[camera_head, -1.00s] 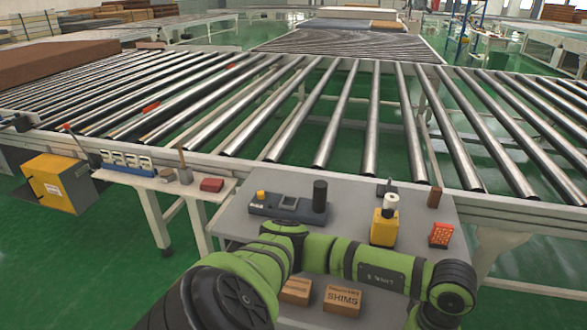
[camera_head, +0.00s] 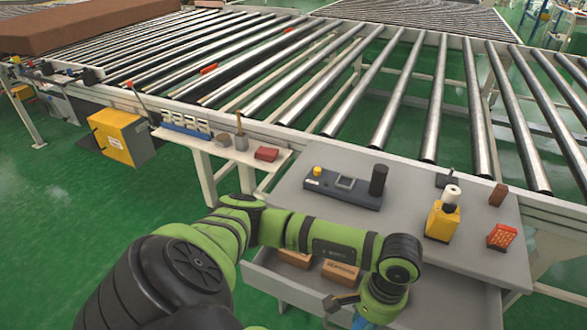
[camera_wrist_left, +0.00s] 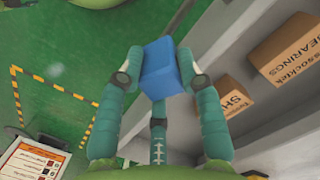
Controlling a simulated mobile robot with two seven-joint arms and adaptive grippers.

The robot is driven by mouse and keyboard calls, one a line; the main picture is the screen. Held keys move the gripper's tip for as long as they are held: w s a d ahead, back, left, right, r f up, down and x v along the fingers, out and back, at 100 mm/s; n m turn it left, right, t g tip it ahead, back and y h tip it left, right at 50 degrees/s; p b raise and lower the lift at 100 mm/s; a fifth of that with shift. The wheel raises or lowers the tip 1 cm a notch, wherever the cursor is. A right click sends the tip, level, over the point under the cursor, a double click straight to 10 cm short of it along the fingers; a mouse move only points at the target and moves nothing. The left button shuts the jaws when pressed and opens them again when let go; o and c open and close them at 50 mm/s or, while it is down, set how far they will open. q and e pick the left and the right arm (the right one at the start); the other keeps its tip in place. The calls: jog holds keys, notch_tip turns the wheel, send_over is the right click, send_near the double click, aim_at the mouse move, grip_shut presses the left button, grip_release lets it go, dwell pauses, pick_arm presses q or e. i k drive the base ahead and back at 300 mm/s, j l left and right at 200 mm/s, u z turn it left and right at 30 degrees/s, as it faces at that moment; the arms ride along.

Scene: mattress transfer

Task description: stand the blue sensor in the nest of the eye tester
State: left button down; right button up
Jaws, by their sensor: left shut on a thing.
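The blue sensor (camera_wrist_left: 161,70) is a blue block held between the fingertips of my left gripper (camera_wrist_left: 160,72) in the left wrist view. That gripper is shut on it, beside the open drawer with green floor behind. In the head view the left gripper (camera_head: 362,312) is at the bottom edge, in front of the drawer, and only a bit of blue shows. The eye tester (camera_head: 340,190) seems to be the dark grey device on the grey table, with a yellow button, a square nest (camera_head: 346,183) and a black cylinder (camera_head: 378,180). My right gripper is out of view.
The open drawer (camera_head: 282,283) holds cardboard boxes (camera_head: 340,270). A yellow bottle-like device (camera_head: 441,220), a red-orange box (camera_head: 501,236) and a brown block (camera_head: 497,194) stand right of the tester. The roller conveyor (camera_head: 385,95) runs behind the table (camera_head: 400,240).

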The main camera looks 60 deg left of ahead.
aim_at(345, 185)
jog(key=j+u, duration=0.1)
jog(key=u, duration=0.8)
jog(key=j+u, duration=0.15)
jog(key=u, duration=0.7)
jog(key=i+j+u, duration=0.1)
jog(key=u, duration=0.8)
jog(key=i+u, duration=0.1)
jog(key=u, duration=0.3)
jog(key=i+u, duration=0.4)
jog(key=i, duration=0.25)
jog(key=i+z, duration=0.35)
jog(key=i+j+z, duration=0.35)
jog(key=i+z, duration=0.1)
jog(key=z, duration=0.85)
jog(key=i+z, duration=0.15)
jog(key=z, duration=0.3)
jog(key=j+z, duration=0.1)
jog(key=z, duration=0.4)
jog(key=i+j+z, duration=0.1)
jog(key=z, duration=0.35)
jog(key=j+z, duration=0.1)
jog(key=z, duration=0.4)
jog(key=i+j+z, duration=0.1)
jog(key=z, duration=0.35)
